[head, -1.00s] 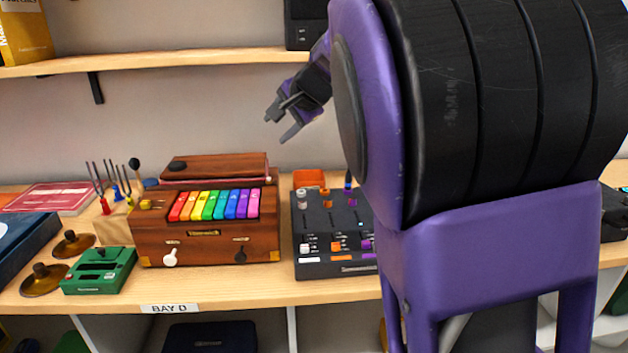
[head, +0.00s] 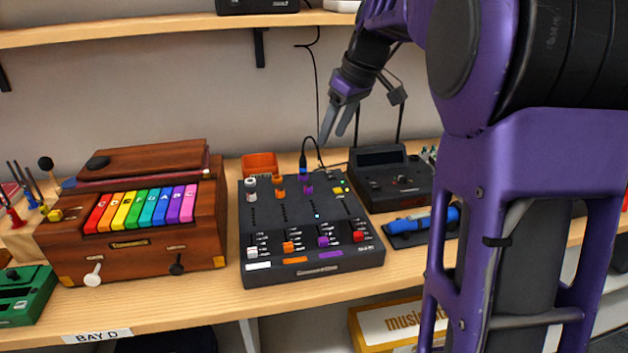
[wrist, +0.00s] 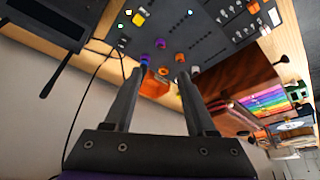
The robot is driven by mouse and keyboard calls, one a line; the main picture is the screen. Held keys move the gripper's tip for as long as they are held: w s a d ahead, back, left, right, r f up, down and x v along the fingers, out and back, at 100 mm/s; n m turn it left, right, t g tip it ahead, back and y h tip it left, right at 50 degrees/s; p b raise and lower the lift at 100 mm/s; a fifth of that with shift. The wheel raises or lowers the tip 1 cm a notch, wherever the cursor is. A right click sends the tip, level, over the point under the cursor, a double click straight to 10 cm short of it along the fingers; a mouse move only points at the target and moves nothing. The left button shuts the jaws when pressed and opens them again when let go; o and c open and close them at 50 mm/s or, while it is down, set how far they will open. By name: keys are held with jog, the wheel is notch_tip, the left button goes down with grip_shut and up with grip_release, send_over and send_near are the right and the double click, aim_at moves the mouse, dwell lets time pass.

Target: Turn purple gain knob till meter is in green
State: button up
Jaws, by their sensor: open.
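The black mixer (head: 262,262) lies on the wooden bench. Its top row has a white knob (head: 250,186), an orange knob (head: 278,184) and a purple knob (head: 307,187). Small green and yellow lights (head: 341,186) show right of that knob; the meter reading is too small to tell. My gripper (head: 335,134) is open and empty, in the air above and behind the mixer's back right. In the wrist view, the purple knob (wrist: 160,57) shows beyond the open fingers (wrist: 163,71), apart from them.
A wooden box with rainbow keys (head: 135,247) stands left of the mixer. A black device (head: 390,185) and a blue cylinder on a dark mat (head: 420,222) sit to the right. A black cable rises near the plug. A shelf (head: 150,29) runs above.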

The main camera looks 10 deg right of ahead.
aim_at(309, 186)
jog(key=b+x, duration=0.2)
jog(key=x, duration=1.4)
jog(key=shift+w+a+f, duration=0.1)
jog(key=shift+w+f, duration=0.05)
jog(key=shift+f, duration=0.05)
jog(key=shift+c, duration=0.3)
grip_shut()
